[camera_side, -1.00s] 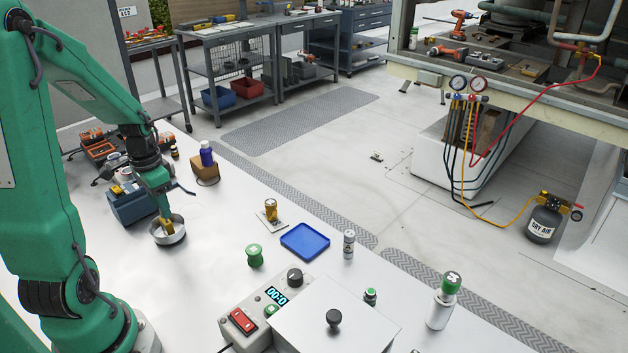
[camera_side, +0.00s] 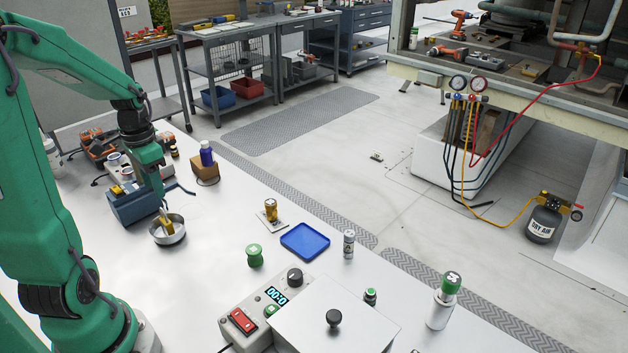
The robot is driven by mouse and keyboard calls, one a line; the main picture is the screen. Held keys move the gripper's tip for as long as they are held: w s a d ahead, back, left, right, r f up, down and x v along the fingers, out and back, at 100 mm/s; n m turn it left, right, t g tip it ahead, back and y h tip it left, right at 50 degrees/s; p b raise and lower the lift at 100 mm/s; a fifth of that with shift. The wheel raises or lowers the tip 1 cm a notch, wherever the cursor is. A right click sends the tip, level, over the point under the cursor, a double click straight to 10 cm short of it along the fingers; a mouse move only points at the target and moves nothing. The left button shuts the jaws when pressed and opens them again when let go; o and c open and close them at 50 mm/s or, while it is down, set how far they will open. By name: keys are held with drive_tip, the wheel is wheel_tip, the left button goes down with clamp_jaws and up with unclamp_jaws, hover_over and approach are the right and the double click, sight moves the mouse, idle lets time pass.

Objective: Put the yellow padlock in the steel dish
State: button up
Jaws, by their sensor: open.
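The yellow padlock (camera_side: 167,226) is inside the round steel dish (camera_side: 181,236) on the white table at the left. It looks tilted, with its upper end above the rim; its shackle is too small to make out. My gripper (camera_side: 160,203) is open and just above the padlock, its fingers pointing down toward the dish. Whether a fingertip still touches the padlock is too small to tell.
A blue box (camera_side: 133,206) stands close behind the dish. A cardboard block with a purple bottle (camera_side: 207,154) stands behind to the right. A blue tray (camera_side: 305,240), a green spool (camera_side: 255,255) and a control box (camera_side: 262,308) are further right. Clear table lies between.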

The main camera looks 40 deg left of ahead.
drive_tip(key=d+r+t, duration=0.2)
drive_tip(key=d+r, duration=0.3)
drive_tip(key=d, duration=0.6)
drive_tip(key=s+d+r+t, duration=0.1)
drive_tip(key=d+r+t, duration=0.2)
drive_tip(key=d+r, duration=0.3)
drive_tip(key=d, duration=0.5)
drive_tip(key=shift+s+d+t, duration=0.25)
drive_tip(key=shift+s+t, duration=0.05)
